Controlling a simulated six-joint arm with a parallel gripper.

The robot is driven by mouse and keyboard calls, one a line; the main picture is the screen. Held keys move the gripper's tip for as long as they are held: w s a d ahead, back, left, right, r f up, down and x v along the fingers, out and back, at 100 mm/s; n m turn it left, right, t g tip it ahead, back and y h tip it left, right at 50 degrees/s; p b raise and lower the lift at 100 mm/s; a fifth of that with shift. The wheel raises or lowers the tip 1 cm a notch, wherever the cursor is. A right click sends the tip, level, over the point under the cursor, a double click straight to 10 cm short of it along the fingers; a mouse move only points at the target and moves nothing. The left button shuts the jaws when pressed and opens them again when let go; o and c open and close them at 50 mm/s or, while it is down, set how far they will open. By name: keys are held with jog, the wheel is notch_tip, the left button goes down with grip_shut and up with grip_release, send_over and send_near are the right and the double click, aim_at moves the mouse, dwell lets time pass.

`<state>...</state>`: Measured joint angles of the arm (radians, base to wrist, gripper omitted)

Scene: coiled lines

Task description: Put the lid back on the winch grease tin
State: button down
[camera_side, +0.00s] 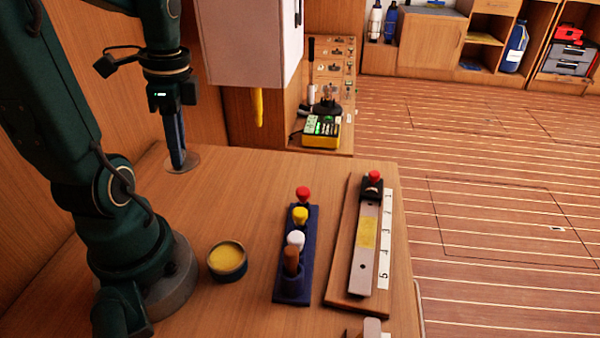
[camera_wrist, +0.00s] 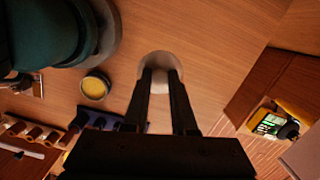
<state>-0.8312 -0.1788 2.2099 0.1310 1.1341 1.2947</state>
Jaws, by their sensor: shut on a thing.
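The winch grease tin (camera_side: 227,262) stands open on the bench, a round dark tin with yellow grease showing. It also shows in the wrist view (camera_wrist: 95,88), left of my fingers. My gripper (camera_side: 178,164) points down near the far left part of the bench, well behind the tin in the side view. It is shut on the lid (camera_side: 190,160), a thin pale greyish disc, which also shows at the fingertips in the wrist view (camera_wrist: 160,58). The lid looks about level. I cannot tell how far it is above the bench.
A blue rack (camera_side: 282,285) with several coloured-topped items stands right of the tin. A wooden board with a metal bar (camera_side: 366,245) and number strip lies further right. The bench (camera_side: 235,190) is bare between lid and tin. A yellow-green device (camera_side: 322,132) sits behind.

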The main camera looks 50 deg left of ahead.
jog(key=shift+d+n, duration=0.1)
jog(key=shift+n, duration=0.5)
jog(key=shift+d+n, duration=0.3)
jog(key=shift+n, duration=0.2)
jog(key=d+m, duration=0.2)
jog(key=d, duration=1.3)
jog(key=shift+s+f, duration=0.15)
jog(key=shift+f, duration=3.35)
jog(key=shift+a+f, duration=0.1)
jog(key=shift+f, duration=0.05)
jog(key=c, duration=0.6)
grip_release()
jog(key=shift+c, duration=0.2)
jog(key=shift+o, duration=0.3)
